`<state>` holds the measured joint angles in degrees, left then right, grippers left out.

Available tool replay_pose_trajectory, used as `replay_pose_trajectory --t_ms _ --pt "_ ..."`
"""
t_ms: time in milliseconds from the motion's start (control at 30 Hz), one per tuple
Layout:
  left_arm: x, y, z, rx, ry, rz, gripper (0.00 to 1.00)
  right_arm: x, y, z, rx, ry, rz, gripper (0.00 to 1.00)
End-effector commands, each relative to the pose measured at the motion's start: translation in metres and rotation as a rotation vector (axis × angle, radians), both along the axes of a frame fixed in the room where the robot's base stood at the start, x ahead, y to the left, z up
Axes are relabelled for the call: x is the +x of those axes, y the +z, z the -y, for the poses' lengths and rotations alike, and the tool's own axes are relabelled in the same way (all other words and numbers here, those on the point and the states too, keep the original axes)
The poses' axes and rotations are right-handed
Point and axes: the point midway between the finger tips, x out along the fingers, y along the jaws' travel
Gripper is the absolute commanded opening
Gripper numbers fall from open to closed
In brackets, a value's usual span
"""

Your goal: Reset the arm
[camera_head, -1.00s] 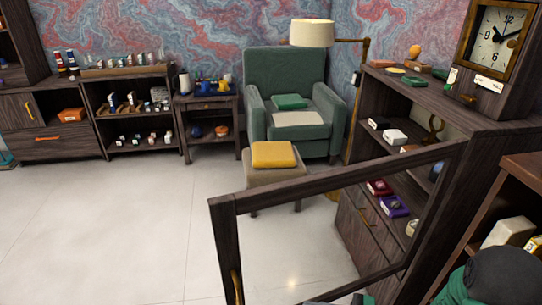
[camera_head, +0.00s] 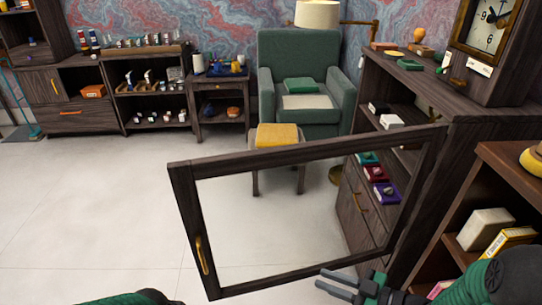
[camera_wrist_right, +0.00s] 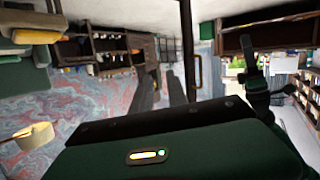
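My right gripper (camera_head: 321,278) shows at the bottom of the head view, below the lower rail of an open framed cabinet door (camera_head: 178,205). Its two dark fingers are apart with nothing between them. The fingers (camera_wrist_right: 160,82) also show in the wrist view, parted and empty. The door's brass handle (camera_head: 202,255) is on its left stile, well left of the gripper, with clear space between them. A green part of my left arm (camera_head: 135,298) shows at the bottom left edge. My left gripper is out of view.
The dark cabinet (camera_head: 455,130) stands right, holding small boxes and a clock (camera_head: 490,25) on top. A brown shelf (camera_head: 510,165) is close beside my right arm. A green armchair (camera_head: 300,65) and stool (camera_head: 277,140) stand beyond the door. The left floor is clear.

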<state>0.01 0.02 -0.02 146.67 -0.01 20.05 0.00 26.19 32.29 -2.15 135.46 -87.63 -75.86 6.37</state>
Motion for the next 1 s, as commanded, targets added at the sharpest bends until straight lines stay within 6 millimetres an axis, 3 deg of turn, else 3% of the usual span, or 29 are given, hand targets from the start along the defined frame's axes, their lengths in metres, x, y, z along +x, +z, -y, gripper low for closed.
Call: replay_pose_trajectory --t_ms 233,400,467,600,667,833,900,1000 --pt "0.000 0.000 0.000 0.000 -0.001 0.000 0.36 0.048 -0.021 0.035 -0.257 -0.299 -0.079 0.19" --pt "0.000 0.000 0.000 0.000 0.000 0.000 0.36 0.053 -0.032 0.076 -0.426 -0.589 -0.250 0.19" --pt "0.000 0.000 0.000 0.000 0.000 0.000 0.36 0.041 -0.036 0.088 -0.468 -0.695 -0.347 0.19" --pt "0.000 0.000 0.000 0.000 -0.001 0.000 0.36 -0.008 -0.045 0.095 -0.506 -0.874 -0.613 0.19" --pt "0.000 0.000 0.000 0.000 0.000 0.000 0.36 -0.032 -0.048 0.089 -0.504 -0.919 -0.726 0.19" --pt "0.000 0.000 0.000 0.000 0.000 0.000 0.36 -0.103 -0.051 0.052 -0.463 -0.962 -1.045 0.19" --pt "0.000 0.038 0.000 0.000 0.000 -0.001 0.36 -0.101 -0.014 0.055 -0.466 -0.966 -1.042 0.19" --pt "0.001 0.069 0.000 0.000 -0.001 0.001 0.36 -0.100 0.016 0.056 -0.467 -0.966 -1.041 0.19"
